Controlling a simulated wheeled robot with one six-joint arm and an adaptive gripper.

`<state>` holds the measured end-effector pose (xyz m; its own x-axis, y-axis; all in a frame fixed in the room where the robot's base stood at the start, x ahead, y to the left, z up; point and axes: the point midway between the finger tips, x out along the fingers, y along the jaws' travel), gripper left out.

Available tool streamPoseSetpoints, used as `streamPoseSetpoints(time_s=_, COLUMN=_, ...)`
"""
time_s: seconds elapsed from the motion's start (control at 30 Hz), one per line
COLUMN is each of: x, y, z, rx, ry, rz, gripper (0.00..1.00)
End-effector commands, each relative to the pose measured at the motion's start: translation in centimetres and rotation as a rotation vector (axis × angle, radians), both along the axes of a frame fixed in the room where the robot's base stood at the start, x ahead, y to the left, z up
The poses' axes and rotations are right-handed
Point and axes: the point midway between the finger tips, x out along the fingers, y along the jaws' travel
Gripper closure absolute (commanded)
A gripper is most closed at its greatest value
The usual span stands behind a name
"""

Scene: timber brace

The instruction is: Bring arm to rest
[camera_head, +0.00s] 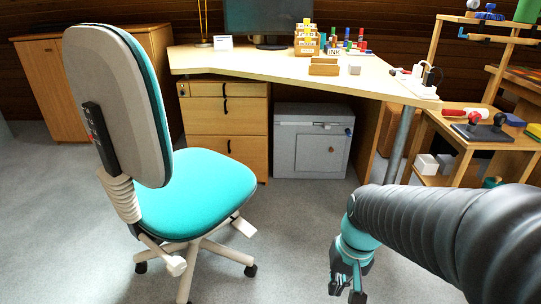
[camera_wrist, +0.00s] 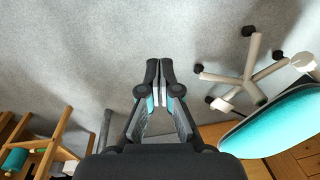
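My arm comes in from the right of the head view. My gripper (camera_head: 347,290) hangs low over the grey carpet, fingers pointing down, right of the office chair and in front of the desk. In the wrist view the two dark fingers of my gripper (camera_wrist: 159,72) come together at their tips, with nothing held between them. Only bare carpet (camera_wrist: 100,40) lies beyond the tips.
A teal office chair (camera_head: 200,190) stands left, its wheeled base (camera_wrist: 245,75) right in the wrist view. Behind are a wooden desk (camera_head: 270,62), drawers (camera_head: 225,125) and a grey cabinet (camera_head: 310,145). A wooden shelf unit (camera_head: 510,160) stands right. Carpet between chair and arm is clear.

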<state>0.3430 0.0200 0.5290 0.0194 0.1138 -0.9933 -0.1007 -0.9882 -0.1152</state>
Motion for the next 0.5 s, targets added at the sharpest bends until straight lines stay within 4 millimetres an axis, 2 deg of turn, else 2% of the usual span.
streamPoseSetpoints(time_s=0.03, x=-0.4, y=-0.5, z=1.7, rx=-0.026, ry=-0.049, rz=0.019, gripper=1.00)
streamPoseSetpoints(time_s=0.23, x=-2.0, y=-2.0, z=6.6, rx=-0.112, ry=-0.210, rz=0.070, gripper=1.00)
streamPoseSetpoints(time_s=0.5, x=-4.1, y=-2.2, z=12.6, rx=-0.138, ry=-0.405, rz=0.074, gripper=1.00)
